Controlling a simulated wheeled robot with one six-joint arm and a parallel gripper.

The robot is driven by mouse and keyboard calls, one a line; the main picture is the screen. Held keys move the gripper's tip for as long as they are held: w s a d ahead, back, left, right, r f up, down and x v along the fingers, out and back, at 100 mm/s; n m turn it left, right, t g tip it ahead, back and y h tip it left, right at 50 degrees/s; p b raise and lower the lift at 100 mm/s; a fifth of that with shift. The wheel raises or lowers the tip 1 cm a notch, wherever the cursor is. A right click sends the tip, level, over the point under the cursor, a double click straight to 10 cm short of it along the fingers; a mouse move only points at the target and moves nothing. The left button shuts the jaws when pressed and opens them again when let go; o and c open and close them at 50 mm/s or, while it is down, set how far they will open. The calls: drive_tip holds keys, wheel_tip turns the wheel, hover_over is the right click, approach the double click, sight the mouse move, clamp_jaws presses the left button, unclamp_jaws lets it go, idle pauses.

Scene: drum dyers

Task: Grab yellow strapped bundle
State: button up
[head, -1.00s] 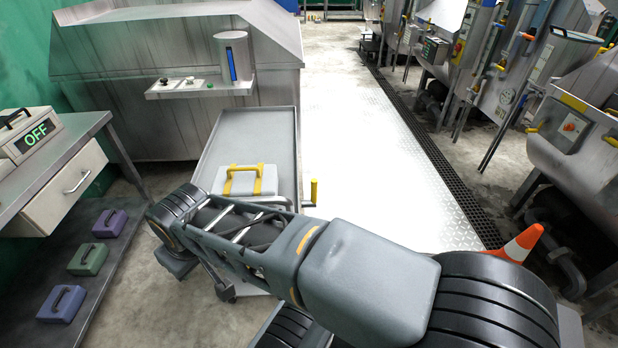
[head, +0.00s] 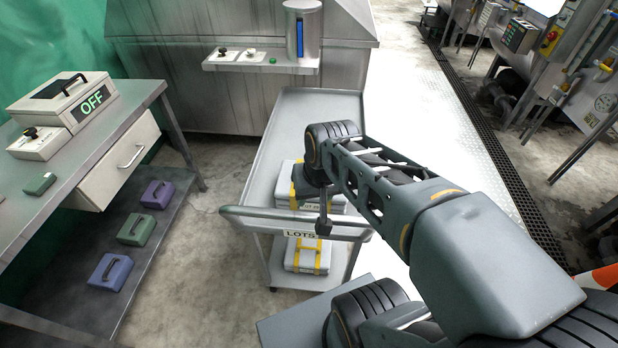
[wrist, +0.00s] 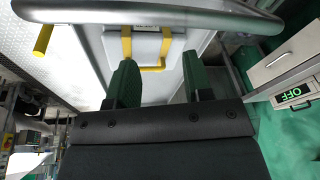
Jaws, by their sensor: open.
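A grey bundle with yellow straps (head: 284,190) lies on the cart's upper tray, partly hidden behind my arm. A second grey bundle with yellow straps (head: 306,258) sits on the cart's lower shelf. In the wrist view a pale bundle with yellow strapping (wrist: 152,46) shows beyond my fingertips; I cannot tell which of the two it is. My gripper (wrist: 158,62) is open, its two green fingers apart with nothing between them. In the head view my wrist is above the near end of the cart, and the fingers are not clearly visible.
The metal cart (head: 325,102) has a push bar (head: 260,213) at its near end, also across the top of the wrist view (wrist: 190,10). A workbench (head: 135,105) stands left, with purple and green blocks (head: 134,228) on its lower shelf. Bare floor separates bench and cart.

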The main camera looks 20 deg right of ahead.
drive_tip(key=w+d+f+m+g+y+p, duration=0.2)
drive_tip(key=w+d+f+m+y, duration=0.2)
drive_tip(key=w+d+m+y, duration=0.55)
drive_tip(key=w+d+f+m+t+y+p, duration=0.1)
drive_tip(key=w+d+f+m+t, duration=0.15)
drive_tip(key=d+m, duration=0.45)
drive_tip(key=w+d+f+m+t+y, duration=0.1)
drive_tip(key=w+d+f+m+t, duration=0.2)
drive_tip(key=d+m, duration=0.35)
drive_tip(key=shift+g, duration=0.35)
drive_tip(key=x, duration=0.3)
drive_tip(key=p+x, duration=0.1)
drive_tip(key=x, duration=0.1)
drive_tip(key=f+x, duration=0.1)
drive_tip(key=x, duration=0.2)
drive_tip(key=shift+s+a+f+p, duration=0.15)
drive_tip(key=shift+s+f+p, duration=0.05)
drive_tip(key=shift+p, duration=0.1)
drive_tip(key=shift+p+x, duration=1)
drive_tip(key=shift+x, duration=1.6)
drive_tip(key=shift+f, duration=0.1)
clamp_jaws()
drive_tip(key=shift+w, duration=0.1)
